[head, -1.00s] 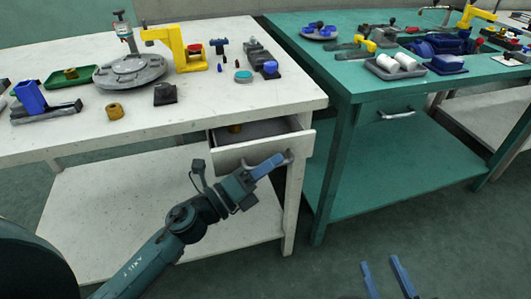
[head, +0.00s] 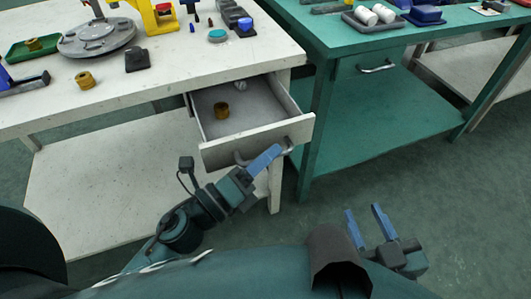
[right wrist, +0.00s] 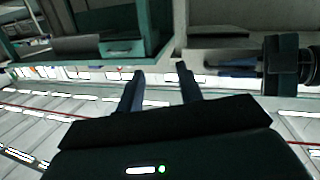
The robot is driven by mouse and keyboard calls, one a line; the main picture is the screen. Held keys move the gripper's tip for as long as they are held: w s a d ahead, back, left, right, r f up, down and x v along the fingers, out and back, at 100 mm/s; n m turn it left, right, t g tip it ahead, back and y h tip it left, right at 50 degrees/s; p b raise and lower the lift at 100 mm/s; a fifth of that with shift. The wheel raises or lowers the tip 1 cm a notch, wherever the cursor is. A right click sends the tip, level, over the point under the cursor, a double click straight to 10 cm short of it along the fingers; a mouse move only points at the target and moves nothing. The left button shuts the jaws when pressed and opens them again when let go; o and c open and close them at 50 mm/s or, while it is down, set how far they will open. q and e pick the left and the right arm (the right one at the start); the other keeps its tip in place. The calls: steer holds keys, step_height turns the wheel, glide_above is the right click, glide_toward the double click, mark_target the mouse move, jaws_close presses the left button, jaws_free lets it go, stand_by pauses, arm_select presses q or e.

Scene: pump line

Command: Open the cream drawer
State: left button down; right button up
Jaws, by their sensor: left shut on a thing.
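The cream drawer (head: 250,152) is pulled well out from under the cream table's top in the head view, and its inside shows. My left gripper (head: 274,152) is at the right part of the drawer's curved handle (head: 241,159), with its blue fingers shut on it; the fingers hide part of the handle. My right gripper (head: 363,210) is open and empty, low at the right over the floor and away from the drawer. Its two parted fingers also show in the right wrist view (right wrist: 160,71).
A brass-coloured piece (head: 221,111) and a small pale piece (head: 240,86) lie in the drawer. The cream table (head: 165,75) carries several parts. The green table (head: 335,50), with its own handled drawer (head: 376,67), stands close at the right. Floor is clear before it.

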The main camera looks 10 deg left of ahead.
arm_select(q)
steer(key=c, duration=1.8)
jaws_free()
steer(key=shift+o, duration=0.2)
steer(key=shift+s+a+f, duration=0.15)
steer(key=shift+s+a, duration=0.05)
steer(key=b+v, duration=0.2)
steer(key=v, duration=1)
steer(key=shift+s+a+b, duration=0.15)
steer(key=shift+s+b, duration=0.1)
steer(key=shift+b, duration=0.15)
arm_select(e)
steer(key=shift+s+a+n+t+y, duration=0.15)
steer(key=shift+a+n+t+y, duration=0.4)
steer(key=shift+n+t+y, duration=0.35)
steer(key=shift+s, duration=0.1)
